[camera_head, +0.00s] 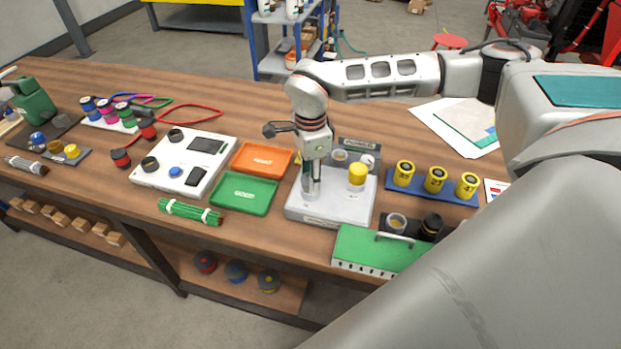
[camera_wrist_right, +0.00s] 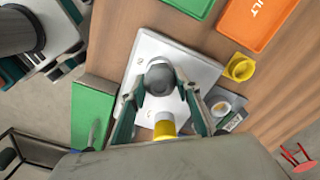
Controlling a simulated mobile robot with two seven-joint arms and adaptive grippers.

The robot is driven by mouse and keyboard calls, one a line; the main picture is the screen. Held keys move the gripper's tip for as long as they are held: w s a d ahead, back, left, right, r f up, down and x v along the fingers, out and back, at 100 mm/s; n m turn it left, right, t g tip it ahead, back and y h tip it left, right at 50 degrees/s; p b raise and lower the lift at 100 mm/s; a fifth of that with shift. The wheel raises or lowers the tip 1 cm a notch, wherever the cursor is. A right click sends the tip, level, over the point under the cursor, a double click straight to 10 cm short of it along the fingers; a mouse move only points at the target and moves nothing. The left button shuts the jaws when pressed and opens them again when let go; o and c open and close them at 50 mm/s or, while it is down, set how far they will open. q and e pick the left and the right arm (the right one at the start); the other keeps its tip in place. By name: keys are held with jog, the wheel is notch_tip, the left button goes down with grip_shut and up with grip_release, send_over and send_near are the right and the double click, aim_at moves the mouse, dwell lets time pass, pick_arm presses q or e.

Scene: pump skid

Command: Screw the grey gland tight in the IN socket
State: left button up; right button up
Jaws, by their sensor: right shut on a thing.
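A light grey block (camera_head: 335,205) sits on the bench in the head view; its plate also shows in the right wrist view (camera_wrist_right: 200,72). My right gripper (camera_head: 311,180) points down over its left part. In the wrist view the fingers (camera_wrist_right: 161,84) are closed around the round grey gland (camera_wrist_right: 160,76). The gland appears upright at the block. The IN socket is hidden beneath it, so I cannot tell how deep it sits. A yellow gland (camera_head: 357,176) stands on the block's right side, also in the wrist view (camera_wrist_right: 165,126). My left gripper is not in view.
A dark holder (camera_head: 358,145) stands behind the block. A green tray (camera_head: 244,194) and an orange tray (camera_head: 262,159) lie left. A green case (camera_head: 375,250) is close in front at right. Yellow cylinders stand on a blue rack (camera_head: 434,188). A yellow ring (camera_wrist_right: 240,67) lies near the plate.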

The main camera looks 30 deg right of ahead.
jog(key=m+b, duration=0.1)
jog(key=m, duration=0.4)
jog(key=o, duration=1.2)
jog(key=shift+r+n+p, duration=0.2)
jog(key=shift+n+p, duration=1)
jog(key=shift+f+n, duration=0.2)
jog(key=shift+n, duration=0.9)
jog(key=n, duration=0.4)
jog(key=shift+n, duration=0.3)
jog(key=shift+c, duration=0.5)
